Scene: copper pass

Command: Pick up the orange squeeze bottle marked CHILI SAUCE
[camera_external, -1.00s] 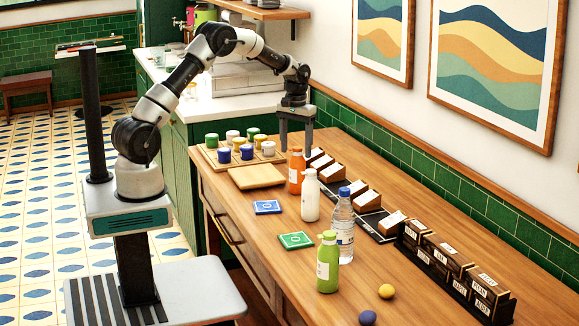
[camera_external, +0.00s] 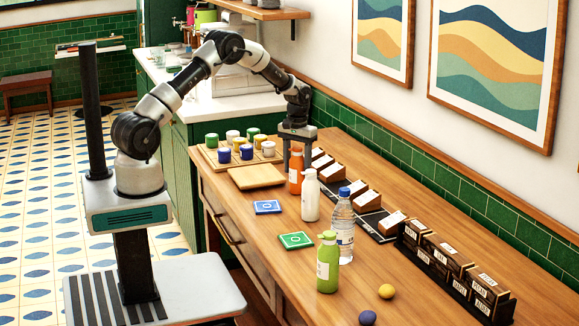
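The orange squeeze bottle (camera_external: 296,173) stands upright on the wooden counter, behind and left of a white bottle. A pale label shows on its side; the lettering is too small to read. My gripper (camera_external: 297,164) points straight down over the orange bottle. Its fingers are apart, one on each side of the bottle's upper part. I cannot tell whether either finger touches the bottle.
The white bottle (camera_external: 310,196) stands close in front. A water bottle (camera_external: 345,228) and a green bottle (camera_external: 328,264) stand nearer. A wooden board (camera_external: 257,177) and a tray of small jars (camera_external: 208,156) lie left. Boxes (camera_external: 367,199) line the wall side.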

